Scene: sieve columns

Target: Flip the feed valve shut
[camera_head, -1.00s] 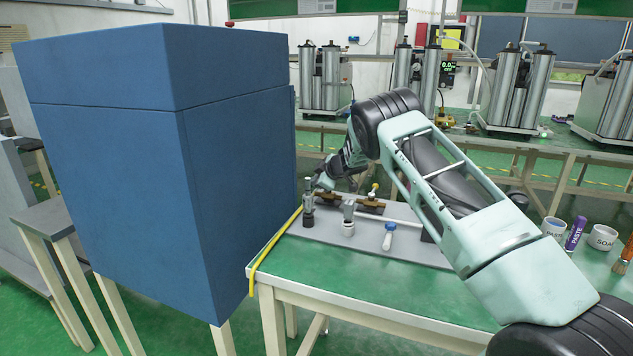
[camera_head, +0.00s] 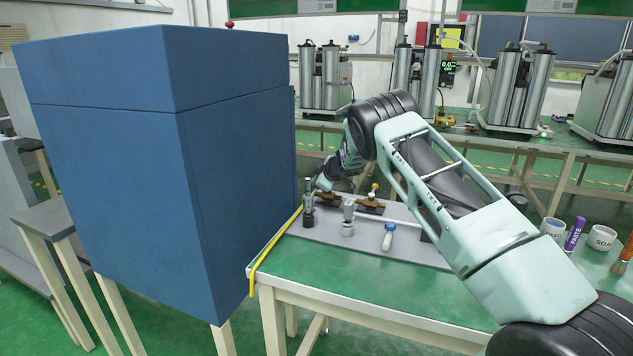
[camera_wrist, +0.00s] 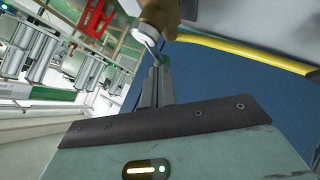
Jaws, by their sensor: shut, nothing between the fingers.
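A grey board (camera_head: 317,232) on the green table carries brass fittings (camera_head: 369,206) and several small upright parts. My gripper (camera_head: 319,184) is at the board's back left, beside the blue cabinet, its tips small and partly hidden. In the wrist view, my gripper's fingers (camera_wrist: 158,70) are shut and empty. Just beyond their tips is a brass valve body (camera_wrist: 161,14) with a pale metal lever (camera_wrist: 146,34) at its side. The tips are very near the lever; I cannot tell whether they touch. No label shows on this valve.
A large blue cabinet (camera_head: 110,190) stands close on the left. A yellow hose (camera_head: 268,255) runs along the table's left edge and near the valve in the wrist view (camera_wrist: 235,46). A blue-capped part (camera_head: 388,236) stands before my forearm. Cups (camera_head: 553,228) stand at the right.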

